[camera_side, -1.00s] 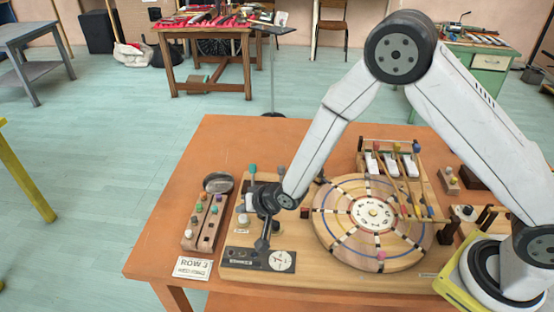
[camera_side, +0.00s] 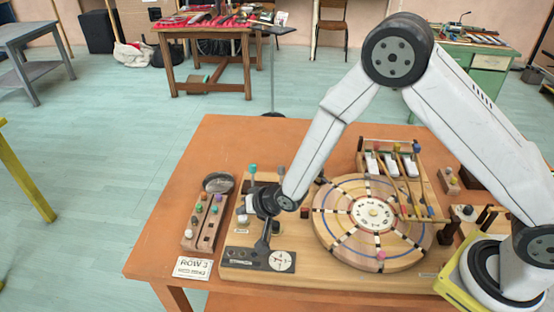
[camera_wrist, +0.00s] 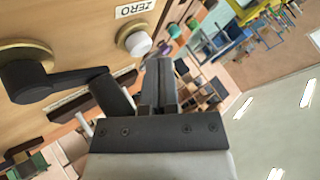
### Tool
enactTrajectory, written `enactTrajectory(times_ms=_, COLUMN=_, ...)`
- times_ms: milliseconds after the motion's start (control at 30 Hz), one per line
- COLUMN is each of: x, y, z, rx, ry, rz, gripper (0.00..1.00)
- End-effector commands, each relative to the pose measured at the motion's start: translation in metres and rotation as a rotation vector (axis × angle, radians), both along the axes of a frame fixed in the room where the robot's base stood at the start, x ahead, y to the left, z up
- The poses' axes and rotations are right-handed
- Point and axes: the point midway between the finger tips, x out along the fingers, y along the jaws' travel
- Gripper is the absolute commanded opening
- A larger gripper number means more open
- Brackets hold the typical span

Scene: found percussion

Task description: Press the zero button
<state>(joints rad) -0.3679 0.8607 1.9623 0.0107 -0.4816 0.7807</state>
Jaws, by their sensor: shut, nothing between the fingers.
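The zero button is a round white button (camera_wrist: 138,43) on a brass ring, set in the wooden board beside a white label reading ZERO (camera_wrist: 135,8) in the wrist view. My gripper (camera_wrist: 161,66) is shut and empty, its paired dark fingertips just below and right of the button in that picture. A gap shows between tips and button there; its depth is hard to judge. In the side view, my dark wrist (camera_side: 272,202) is low over the board's left part and hides most of the gripper. A small white label (camera_side: 241,231) lies near it, too small to read.
A black lever (camera_wrist: 60,85) on a brass base stands close left of my fingers in the wrist view. A large round wooden dial (camera_side: 335,235) lies right of my wrist in the side view. A wooden block with coloured pegs (camera_side: 205,222) stands left of the board.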

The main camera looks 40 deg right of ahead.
Motion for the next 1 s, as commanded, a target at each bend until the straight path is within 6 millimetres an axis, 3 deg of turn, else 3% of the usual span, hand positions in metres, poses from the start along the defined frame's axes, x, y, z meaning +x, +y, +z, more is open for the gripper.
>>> enactTrajectory(times_ms=1000, x=-0.0013, y=-0.0006, z=-0.0101, rx=-0.002, ry=0.008, rz=-0.001, gripper=0.0)
